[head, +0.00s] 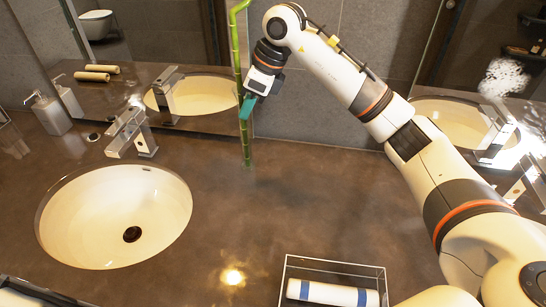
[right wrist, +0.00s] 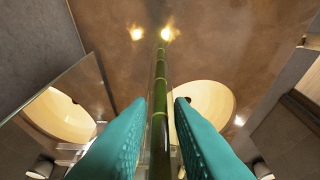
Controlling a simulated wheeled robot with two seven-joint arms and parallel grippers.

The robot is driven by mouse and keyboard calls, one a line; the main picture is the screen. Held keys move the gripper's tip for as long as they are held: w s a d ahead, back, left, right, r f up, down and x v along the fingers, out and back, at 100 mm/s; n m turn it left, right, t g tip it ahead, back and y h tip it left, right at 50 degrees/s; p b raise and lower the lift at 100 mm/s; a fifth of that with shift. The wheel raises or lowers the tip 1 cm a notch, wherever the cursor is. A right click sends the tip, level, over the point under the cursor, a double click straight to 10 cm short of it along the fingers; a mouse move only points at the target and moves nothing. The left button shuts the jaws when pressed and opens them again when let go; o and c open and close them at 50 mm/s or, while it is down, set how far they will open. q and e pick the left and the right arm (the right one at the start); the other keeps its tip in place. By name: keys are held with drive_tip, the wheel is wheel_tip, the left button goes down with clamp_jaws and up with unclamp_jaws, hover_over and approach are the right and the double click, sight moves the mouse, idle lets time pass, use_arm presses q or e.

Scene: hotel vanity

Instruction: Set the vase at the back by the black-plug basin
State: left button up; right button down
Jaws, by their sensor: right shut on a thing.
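The vase shows as a slim, tall green bamboo-like stem (head: 245,145), upright near the back of the counter, right of the black-plug basin (head: 75,195). Any clear glass around it is too faint to make out. My right gripper (head: 246,106), with teal fingers, is shut on it. In the right wrist view the green stem (right wrist: 161,75) runs between the two teal fingers (right wrist: 160,125). Its foot is at or just above the counter; I cannot tell whether it touches. The basin's black plug (head: 132,234) is visible. My left gripper is not in view.
A chrome faucet (head: 128,130) stands behind the basin, with a soap dispenser (head: 49,113) to its left. A mirror (head: 205,105) lines the back. A clear tray (head: 333,265) with a rolled towel (head: 330,293) is at the front. The middle counter is clear.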

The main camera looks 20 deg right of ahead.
sight(245, 133)
wheel_tip(245, 133, down, 6)
drive_tip(key=shift+f+p, duration=0.15)
drive_tip(key=shift+p, duration=0.65)
drive_tip(key=shift+d+f, duration=0.1)
drive_tip(key=shift+f, duration=0.15)
drive_tip(key=shift+f, duration=0.2)
drive_tip(key=c, duration=1.3)
unclamp_jaws()
